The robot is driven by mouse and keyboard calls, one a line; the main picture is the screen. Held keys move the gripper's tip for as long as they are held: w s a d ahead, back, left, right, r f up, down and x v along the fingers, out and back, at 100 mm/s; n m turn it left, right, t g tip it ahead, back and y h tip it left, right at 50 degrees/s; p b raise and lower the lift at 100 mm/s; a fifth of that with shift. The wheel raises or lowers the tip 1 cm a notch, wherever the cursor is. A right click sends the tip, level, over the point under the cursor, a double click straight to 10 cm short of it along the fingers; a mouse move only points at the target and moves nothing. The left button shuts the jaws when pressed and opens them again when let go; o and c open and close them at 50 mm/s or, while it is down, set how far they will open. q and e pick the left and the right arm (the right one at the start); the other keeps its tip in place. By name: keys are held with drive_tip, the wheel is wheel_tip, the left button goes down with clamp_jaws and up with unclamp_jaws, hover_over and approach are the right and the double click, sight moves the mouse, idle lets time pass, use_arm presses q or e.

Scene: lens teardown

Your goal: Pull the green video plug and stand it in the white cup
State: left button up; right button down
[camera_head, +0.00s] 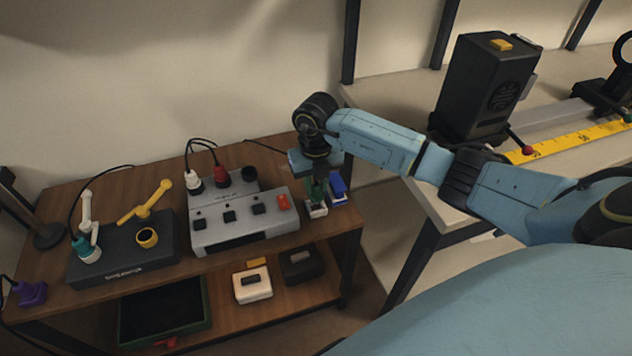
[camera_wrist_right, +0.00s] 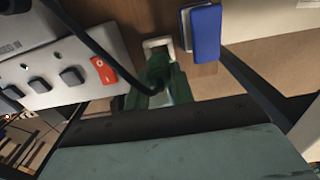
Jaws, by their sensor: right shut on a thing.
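The green video plug (camera_head: 319,192) is held upright in my right gripper (camera_head: 317,181), near the right end of the wooden bench. My right gripper is shut on it from above. In the right wrist view the green plug (camera_wrist_right: 160,74) has a dark cable curving off to the upper left. A small white cup (camera_head: 316,210) stands just under the plug; its square rim shows in the right wrist view (camera_wrist_right: 157,43) right beside the plug's end. I cannot tell whether the plug's lower end is inside the cup or just above it. My left gripper is not in view.
A grey switch box (camera_head: 243,237) with white and red plugs is on the left. A dark base (camera_head: 125,262) with small yellow and white arms stands farther left. A lower shelf holds boxes.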

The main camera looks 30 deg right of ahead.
drive_tip(key=shift+f+b, duration=1)
drive_tip(key=shift+f, duration=0.55)
idle(1.1)
drive_tip(key=c, duration=1.1)
unclamp_jaws()
